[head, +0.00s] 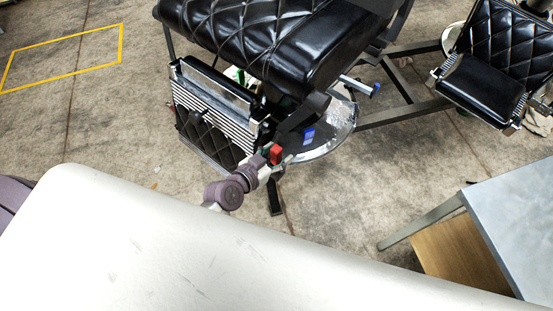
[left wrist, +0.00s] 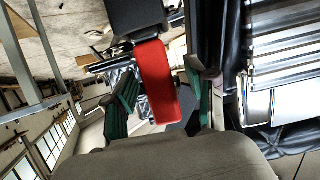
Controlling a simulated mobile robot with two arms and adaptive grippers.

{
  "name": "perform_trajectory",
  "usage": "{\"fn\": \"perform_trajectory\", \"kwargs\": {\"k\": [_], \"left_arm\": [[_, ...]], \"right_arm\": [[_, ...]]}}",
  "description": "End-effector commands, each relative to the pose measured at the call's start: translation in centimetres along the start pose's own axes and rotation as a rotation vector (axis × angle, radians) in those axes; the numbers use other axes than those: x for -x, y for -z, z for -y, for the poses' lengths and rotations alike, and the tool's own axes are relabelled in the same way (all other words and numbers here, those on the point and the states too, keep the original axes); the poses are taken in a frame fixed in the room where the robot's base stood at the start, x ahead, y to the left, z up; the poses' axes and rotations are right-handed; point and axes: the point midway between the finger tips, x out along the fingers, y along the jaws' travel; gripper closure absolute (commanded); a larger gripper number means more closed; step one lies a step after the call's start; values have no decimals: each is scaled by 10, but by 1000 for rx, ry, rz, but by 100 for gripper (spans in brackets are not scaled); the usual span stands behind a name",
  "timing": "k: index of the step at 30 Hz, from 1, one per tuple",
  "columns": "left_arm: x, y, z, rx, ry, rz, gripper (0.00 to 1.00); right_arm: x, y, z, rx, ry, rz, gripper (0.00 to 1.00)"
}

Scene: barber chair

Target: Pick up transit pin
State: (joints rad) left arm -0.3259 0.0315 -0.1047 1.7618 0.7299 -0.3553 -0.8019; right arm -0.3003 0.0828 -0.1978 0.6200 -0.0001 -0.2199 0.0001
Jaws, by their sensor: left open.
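A red block-shaped piece, which looks like the transit pin (head: 276,154), shows by the lower right side of the barber chair's footrest. In the left wrist view the red piece (left wrist: 157,82) hangs from a black part and lies between my fingers. My left gripper (head: 277,163) is at the red piece in the head view. In the left wrist view my left gripper (left wrist: 163,98) is open, with its green-padded fingers to either side of the red piece. Gaps seem to show on both sides. How the pin sits in the chair is hidden. My right gripper is not in view.
The black barber chair (head: 315,50) stands above its round metal base (head: 338,130), with the ribbed footrest (head: 208,110) just left of my gripper. A blue-tipped lever (head: 358,86) sticks out right. A metal table (head: 520,215) stands at lower right. Open floor lies left.

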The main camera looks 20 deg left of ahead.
Motion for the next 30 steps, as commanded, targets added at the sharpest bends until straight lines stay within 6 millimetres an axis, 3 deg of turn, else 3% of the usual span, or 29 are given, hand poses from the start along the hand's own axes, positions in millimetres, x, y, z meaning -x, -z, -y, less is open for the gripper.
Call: {"fn": "perform_trajectory", "kwargs": {"k": [5, 15, 25, 30], "left_arm": [[0, 0, 0, 0, 0, 0, 45], [0, 0, 0, 0, 0, 0, 100], [2, 3, 0, 0, 1, -2, 100], [11, 27, 0, 1, 1, -6, 100]], "right_arm": [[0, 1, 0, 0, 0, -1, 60], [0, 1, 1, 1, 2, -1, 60], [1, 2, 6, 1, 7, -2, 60], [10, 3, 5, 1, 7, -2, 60]]}}
